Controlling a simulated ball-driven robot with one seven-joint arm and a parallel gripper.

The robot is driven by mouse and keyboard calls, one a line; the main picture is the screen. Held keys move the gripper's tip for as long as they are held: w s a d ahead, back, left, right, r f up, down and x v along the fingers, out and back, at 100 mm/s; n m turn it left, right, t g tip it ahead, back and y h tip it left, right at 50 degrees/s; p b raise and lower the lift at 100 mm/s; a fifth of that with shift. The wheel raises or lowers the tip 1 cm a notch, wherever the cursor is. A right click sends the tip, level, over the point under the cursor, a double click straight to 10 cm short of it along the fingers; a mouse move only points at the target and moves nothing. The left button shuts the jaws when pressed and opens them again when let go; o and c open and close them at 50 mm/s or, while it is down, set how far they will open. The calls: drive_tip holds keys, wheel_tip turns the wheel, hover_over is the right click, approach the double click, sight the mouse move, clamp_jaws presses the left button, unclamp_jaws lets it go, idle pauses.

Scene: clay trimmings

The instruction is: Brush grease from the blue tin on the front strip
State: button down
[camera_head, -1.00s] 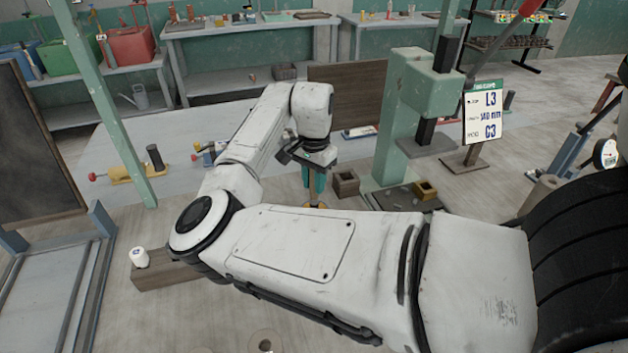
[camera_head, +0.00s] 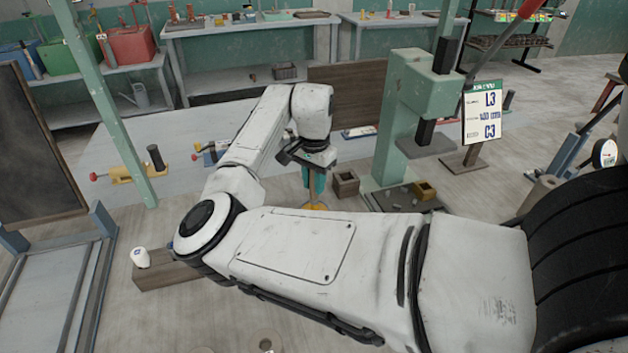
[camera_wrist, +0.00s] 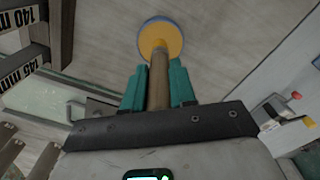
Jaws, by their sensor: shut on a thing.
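My gripper (camera_head: 317,184) has teal fingers pointing down, shut on the brown wooden handle (camera_wrist: 159,84) of a brush. In the wrist view my gripper (camera_wrist: 158,76) holds the handle between both fingers. At the handle's far end is a round orange-yellow face with a blue edge (camera_wrist: 143,28), which looks like the blue tin with grease. In the head view a yellow shape (camera_head: 314,206) shows right below the fingers, partly behind my arm. The bristles are hidden, and I cannot tell whether they touch the grease. I cannot pick out the front strip.
A green press (camera_head: 391,130) stands right of my gripper, with a small brown box (camera_head: 345,183) between them. A sign on a stand (camera_head: 483,112) is farther right. A wooden block (camera_head: 160,274) bearing a white cup (camera_head: 140,257) lies left of my elbow. Benches line the back.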

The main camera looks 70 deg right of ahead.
drive_tip(key=shift+f, duration=0.1)
idle(0.5)
wheel_tip(320, 180, up, 7)
drive_tip(key=p, duration=0.6)
drive_tip(key=shift+p, duration=0.4)
idle(0.6)
